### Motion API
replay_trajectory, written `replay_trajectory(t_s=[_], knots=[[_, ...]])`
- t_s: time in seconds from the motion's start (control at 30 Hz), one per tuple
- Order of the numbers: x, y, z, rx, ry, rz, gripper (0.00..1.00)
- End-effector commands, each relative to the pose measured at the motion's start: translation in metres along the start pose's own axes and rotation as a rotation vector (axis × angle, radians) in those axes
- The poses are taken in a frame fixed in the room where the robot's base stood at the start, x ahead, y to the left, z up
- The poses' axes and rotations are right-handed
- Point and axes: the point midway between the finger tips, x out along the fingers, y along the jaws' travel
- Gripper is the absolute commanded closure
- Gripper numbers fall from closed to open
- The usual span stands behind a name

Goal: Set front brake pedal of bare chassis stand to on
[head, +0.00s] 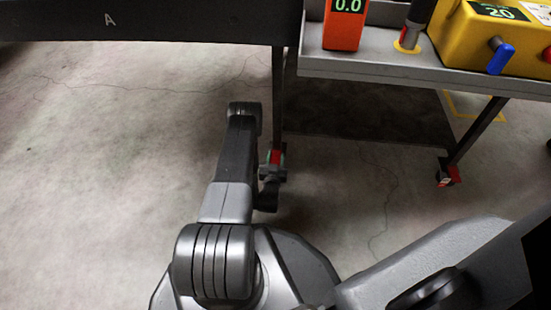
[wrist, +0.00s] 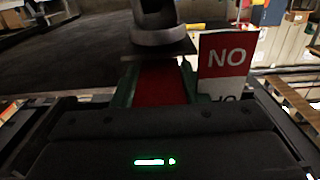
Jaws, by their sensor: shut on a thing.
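A red brake pedal (head: 275,157) sits at the caster at the foot of a dark leg, near the middle of the head view. My gripper (head: 272,172) is down at this caster, reached by my arm from the front. In the wrist view the red pedal (wrist: 160,84) lies between the green-edged fingers of my gripper (wrist: 158,92), which are shut on it. A red and white label (wrist: 226,55) beside it reads "NO" as pictured. The caster's wheel is mostly hidden, and I cannot tell the pedal's exact tilt.
A second caster with a red pedal (head: 447,176) stands at the right leg. Above is a grey tray (head: 350,68) with an orange display unit (head: 344,25) and a yellow box (head: 485,40). A dark beam marked "A" (head: 110,20) spans the top left. Floor at left is clear.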

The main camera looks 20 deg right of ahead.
Motion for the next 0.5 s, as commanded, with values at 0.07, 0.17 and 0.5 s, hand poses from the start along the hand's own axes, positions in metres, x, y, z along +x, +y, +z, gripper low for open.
replay_trajectory(t_s=[0.07,0.17,0.5], knots=[[0.0002,-0.0001,0.0032,0.0,0.035,0.0,1.0],[0.0006,-0.0001,0.0048,0.0,0.082,0.0,1.0],[0.0008,-0.0002,0.0048,0.0,0.116,0.0,1.0]])
